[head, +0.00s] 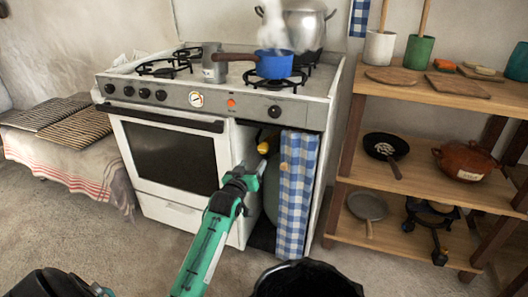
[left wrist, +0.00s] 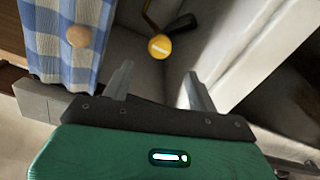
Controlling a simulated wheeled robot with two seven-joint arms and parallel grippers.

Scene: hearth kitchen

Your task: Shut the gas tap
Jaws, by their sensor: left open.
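The gas tap's round yellow knob (head: 263,147) is in the open bay under the right side of the stove, left of a blue checked curtain (head: 296,195). In the left wrist view the knob (left wrist: 159,47) shows a pale bar across its face, with a dark hose or pipe beside it. My left gripper (head: 256,168) reaches into the bay's front. In the left wrist view its two fingers (left wrist: 158,78) are apart and empty, with the knob beyond and between them, seemingly not touched. A greenish gas cylinder (head: 270,190) is partly hidden behind my gripper and the curtain.
The white stove panel (left wrist: 255,55) and the curtain with its wooden knob (left wrist: 78,36) flank the bay. A steaming blue pan (head: 273,64) stands on the stove. Shelves (head: 440,195) stand right. A dark open bin (head: 305,282) is at the bottom.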

